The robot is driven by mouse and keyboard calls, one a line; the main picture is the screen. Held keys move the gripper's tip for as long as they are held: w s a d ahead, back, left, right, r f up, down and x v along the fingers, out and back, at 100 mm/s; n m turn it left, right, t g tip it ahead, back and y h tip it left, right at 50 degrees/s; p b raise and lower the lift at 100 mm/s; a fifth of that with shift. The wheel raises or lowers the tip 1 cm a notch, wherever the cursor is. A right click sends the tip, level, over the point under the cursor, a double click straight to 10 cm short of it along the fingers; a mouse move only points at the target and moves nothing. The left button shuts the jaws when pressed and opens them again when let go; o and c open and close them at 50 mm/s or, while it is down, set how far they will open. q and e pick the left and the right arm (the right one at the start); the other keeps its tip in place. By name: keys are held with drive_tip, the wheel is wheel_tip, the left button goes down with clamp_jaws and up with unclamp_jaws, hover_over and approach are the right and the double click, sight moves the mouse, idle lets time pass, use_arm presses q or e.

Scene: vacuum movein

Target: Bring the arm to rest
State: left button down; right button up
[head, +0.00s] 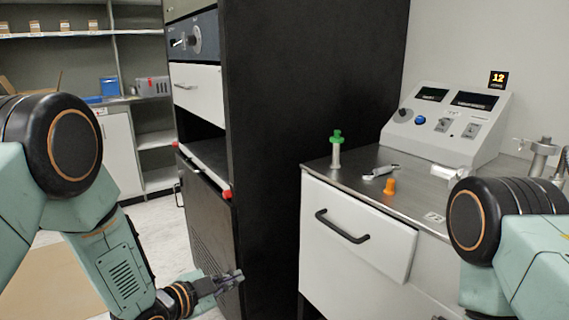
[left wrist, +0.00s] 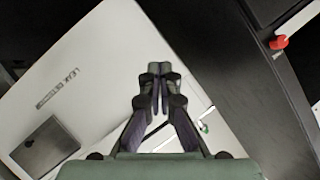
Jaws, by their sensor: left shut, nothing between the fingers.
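My left arm comes in from the left in the head view and reaches down toward the middle. Its gripper (head: 232,278) is low, in front of the black cabinet's lower part, with nothing held. In the left wrist view the left gripper (left wrist: 158,68) has its fingertips together and empty. My right arm shows at the right edge of the head view, beside the counter. Its gripper is out of the picture.
A black cabinet (head: 290,120) with a shelf edge and red corner stands mid-view. Right of it, a counter (head: 345,165) holds a green-capped bottle (head: 336,150), a wrench (head: 381,172), an orange piece (head: 389,186) and a control console (head: 440,125). Shelves (head: 60,35) stand behind at left.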

use_arm(q)
drive_tip(key=s+a+f+n+g+y+p, duration=0.1)
drive_tip(key=s+a+f+n+g+y, duration=0.25)
drive_tip(key=s+f+n, duration=0.4)
drive_tip(key=s+a+f+n+g+y+p, duration=0.15)
drive_tip(key=s+a+f+n, duration=0.3)
drive_tip(key=s, duration=0.55)
drive_tip(key=s+a+f+n+g+y, duration=0.1)
drive_tip(key=s+g, duration=0.2)
drive_tip(key=s, duration=0.8)
drive_tip(key=s+a+n+g+y+p, duration=0.1)
drive_tip(key=s+n+g, duration=0.1)
drive_tip(key=s, duration=0.9)
drive_tip(key=shift+s+a+f+g+y, duration=0.2)
drive_tip(key=shift+a+f+g+y, duration=0.15)
drive_tip(key=shift+g, duration=0.25)
